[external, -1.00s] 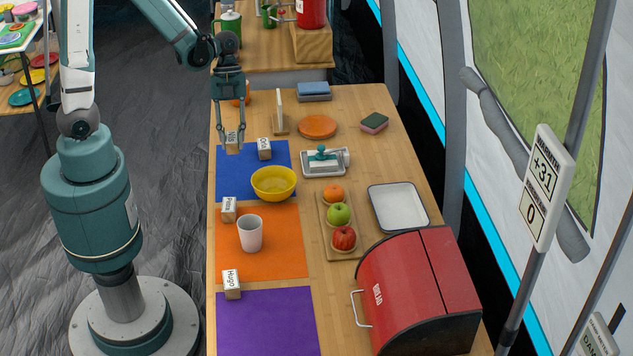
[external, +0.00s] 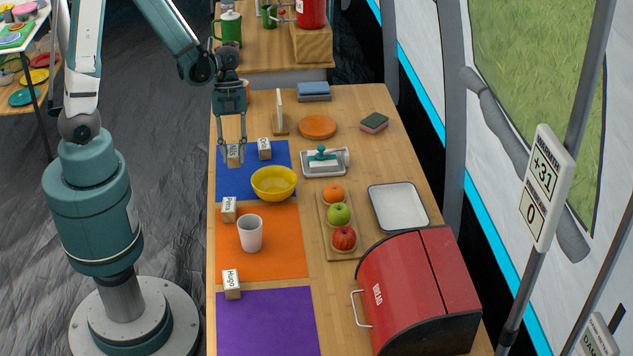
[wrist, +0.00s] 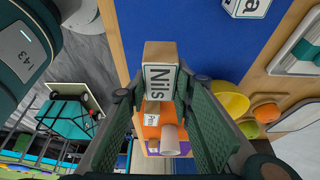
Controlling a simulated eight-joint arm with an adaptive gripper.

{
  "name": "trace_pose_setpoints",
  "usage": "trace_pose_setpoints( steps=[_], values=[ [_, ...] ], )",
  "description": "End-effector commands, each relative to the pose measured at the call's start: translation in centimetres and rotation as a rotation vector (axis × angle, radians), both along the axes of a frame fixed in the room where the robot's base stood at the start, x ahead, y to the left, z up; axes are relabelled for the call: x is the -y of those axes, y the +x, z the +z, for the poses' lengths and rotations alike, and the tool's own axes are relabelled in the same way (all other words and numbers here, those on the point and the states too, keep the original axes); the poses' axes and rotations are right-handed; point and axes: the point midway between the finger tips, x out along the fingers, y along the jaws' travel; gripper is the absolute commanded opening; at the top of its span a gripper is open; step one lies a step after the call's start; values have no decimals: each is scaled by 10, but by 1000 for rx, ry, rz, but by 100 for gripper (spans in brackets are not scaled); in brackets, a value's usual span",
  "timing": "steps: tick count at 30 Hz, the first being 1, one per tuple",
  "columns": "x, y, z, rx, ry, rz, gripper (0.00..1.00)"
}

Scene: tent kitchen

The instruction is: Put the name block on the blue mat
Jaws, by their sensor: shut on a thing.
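My gripper (external: 232,142) is shut on a small wooden name block (external: 233,157) with a white face. In the wrist view the block (wrist: 159,80) sits between the fingertips and reads "Nils". It is at the far left corner of the blue mat (external: 232,183); whether it touches the mat I cannot tell. The mat (wrist: 205,35) fills the upper middle of the wrist view. A second name block (external: 264,149) stands at the mat's far edge, right of my gripper. A yellow bowl (external: 274,184) sits on the mat's near right part.
A name block (external: 229,210) and a white cup (external: 250,234) are by the orange mat (external: 285,262). A "Hugo" block (external: 231,284) stands by the purple mat (external: 265,325). A butter dish (external: 324,162) lies right of the blue mat. The mat's near left is clear.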

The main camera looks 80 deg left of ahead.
Motion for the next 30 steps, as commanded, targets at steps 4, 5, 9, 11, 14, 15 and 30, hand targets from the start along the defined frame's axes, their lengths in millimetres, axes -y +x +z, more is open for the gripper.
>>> trace_pose_setpoints(
  steps=[4,5,9,11,14,15,30],
  values=[
    [0,0,-6,0,0,0,11],
    [0,0,-6,0,0,0,11],
    [0,0,-5,0,0,0,11],
    [0,0,-5,0,0,0,11],
    [0,0,-6,0,0,0,11],
    [0,0,-7,0,0,0,11],
    [0,0,-46,0,0,0,11]
  ],
)
